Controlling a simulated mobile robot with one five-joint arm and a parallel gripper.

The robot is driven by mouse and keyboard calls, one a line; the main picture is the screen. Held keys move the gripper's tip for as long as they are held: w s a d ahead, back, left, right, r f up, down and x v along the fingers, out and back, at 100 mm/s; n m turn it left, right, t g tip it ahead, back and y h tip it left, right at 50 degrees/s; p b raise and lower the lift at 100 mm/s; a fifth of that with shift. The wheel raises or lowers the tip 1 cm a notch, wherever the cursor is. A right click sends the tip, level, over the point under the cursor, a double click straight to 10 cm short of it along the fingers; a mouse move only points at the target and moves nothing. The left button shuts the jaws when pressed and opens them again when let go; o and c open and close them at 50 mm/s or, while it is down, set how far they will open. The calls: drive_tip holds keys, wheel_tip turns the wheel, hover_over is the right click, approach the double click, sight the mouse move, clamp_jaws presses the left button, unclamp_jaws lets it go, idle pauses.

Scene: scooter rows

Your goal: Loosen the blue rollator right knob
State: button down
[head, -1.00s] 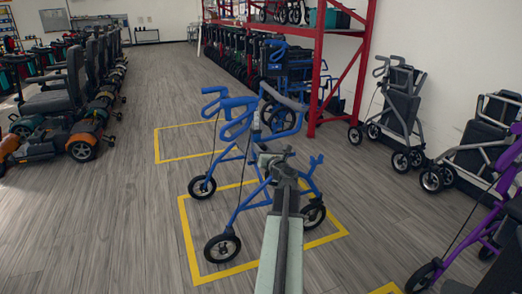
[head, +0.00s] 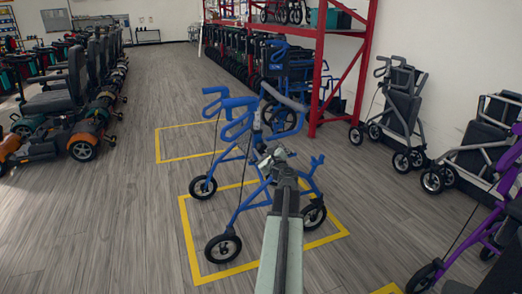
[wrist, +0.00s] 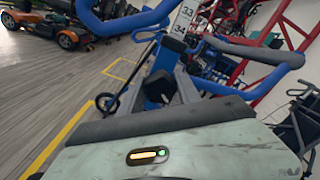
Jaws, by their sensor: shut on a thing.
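The blue rollator (head: 243,200) stands upright on the floor, inside a yellow taped outline. My arm reaches up to its right-hand side from the bottom of the head view. My gripper (head: 270,157) is at the upright below the right handle. In the wrist view, the black knob (wrist: 175,44) sits on the blue upright at the far end of my gripper (wrist: 173,68). The jaws are shut on the knob, one on each side. The blue rollator also fills the upper part of the wrist view (wrist: 157,88). My gripper hides part of the upright in the head view.
A yellow floor outline (head: 190,240) surrounds the rollator's wheels. A red rack (head: 318,75) stands behind it. Grey walkers (head: 402,100) line the right wall, and a purple rollator (head: 485,225) is at the right edge. Scooters (head: 80,135) stand left; the floor between is clear.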

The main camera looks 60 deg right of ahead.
drive_tip(key=n, duration=0.5)
drive_tip(key=shift+w+n, duration=0.1)
drive_tip(key=shift+n, duration=0.2)
drive_tip(key=n, duration=0.5)
drive_tip(key=shift+f, duration=0.15)
drive_tip(key=n, duration=0.5)
drive_tip(key=shift+f+n+b, duration=0.1)
drive_tip(key=shift+n+b, duration=0.2)
drive_tip(key=shift+n, duration=0.1)
drive_tip(key=n, duration=0.5)
drive_tip(key=shift+n, duration=0.3)
drive_tip(key=c, duration=0.8)
unclamp_jaws()
drive_tip(key=shift+f, duration=0.1)
drive_tip(key=shift+c, duration=0.2)
